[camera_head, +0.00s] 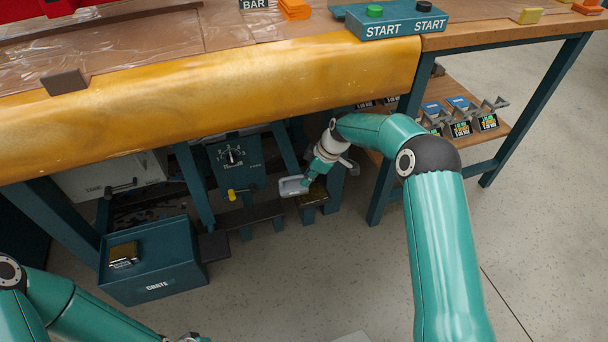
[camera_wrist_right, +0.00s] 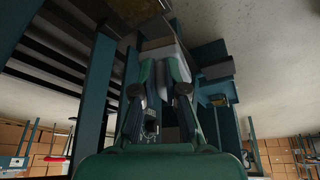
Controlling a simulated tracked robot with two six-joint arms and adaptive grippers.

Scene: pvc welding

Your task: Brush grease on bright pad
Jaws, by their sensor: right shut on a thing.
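My right gripper (camera_head: 308,178) reaches under the bench and is shut on a pale grey, block-like thing (camera_head: 293,186), likely the brush. In the right wrist view the thing (camera_wrist_right: 168,58) shows between the fingers (camera_wrist_right: 162,90), with a brown end. A brassy pad (camera_head: 313,198) on a stand is just below and right of it; whether they touch I cannot tell. Darker pads (camera_head: 250,215) stand to its left. No grease can be made out. Only a bit of my left gripper (camera_head: 190,338) shows at the bottom edge.
The bench's yellow front edge (camera_head: 210,100) overhangs the work.

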